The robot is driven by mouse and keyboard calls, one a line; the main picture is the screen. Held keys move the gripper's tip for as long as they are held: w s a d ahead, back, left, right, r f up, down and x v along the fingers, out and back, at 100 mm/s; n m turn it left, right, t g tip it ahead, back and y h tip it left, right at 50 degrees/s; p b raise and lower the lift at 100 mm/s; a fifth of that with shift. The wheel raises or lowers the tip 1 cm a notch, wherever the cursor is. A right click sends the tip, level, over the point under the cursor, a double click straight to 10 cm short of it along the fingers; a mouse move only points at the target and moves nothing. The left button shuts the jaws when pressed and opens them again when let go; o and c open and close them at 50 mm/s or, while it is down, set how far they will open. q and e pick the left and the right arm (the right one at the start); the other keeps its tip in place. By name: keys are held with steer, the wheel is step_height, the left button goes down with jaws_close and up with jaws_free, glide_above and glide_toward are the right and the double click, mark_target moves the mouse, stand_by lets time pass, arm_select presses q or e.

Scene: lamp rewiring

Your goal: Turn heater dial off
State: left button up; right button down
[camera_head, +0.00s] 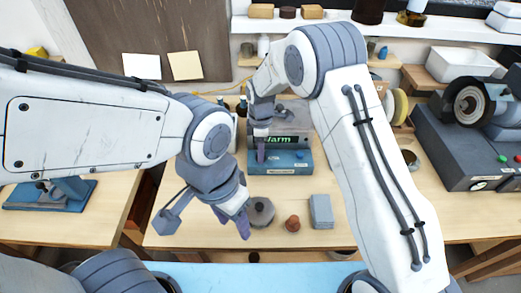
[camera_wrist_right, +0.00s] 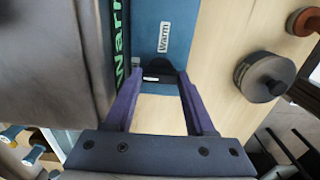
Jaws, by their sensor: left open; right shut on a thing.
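The heater (camera_head: 290,162) is a blue box with a grey top part and a green "Warm" display, at the back middle of the bench. In the right wrist view its blue face (camera_wrist_right: 178,20) carries a white "Warm" label. My right gripper (camera_head: 260,153) reaches down at the heater's front left. In the right wrist view its purple fingers are shut on a dark dial (camera_wrist_right: 158,72) at the edge of the blue face. The dial's pointer position is unclear, and the head view hides the dial. My left gripper (camera_head: 236,224) is open and empty near the bench front.
A dark round lidded weight (camera_head: 262,212), a small brown knob-shaped piece (camera_head: 292,223) and a stack of grey blocks (camera_head: 321,211) stand in front of the heater. A grinder-like machine (camera_head: 470,110) stands at the right. Bare bench (camera_head: 200,232) lies at the front left.

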steer(key=shift+w+r, duration=0.1)
steer(key=shift+c, duration=1.2)
jaws_free()
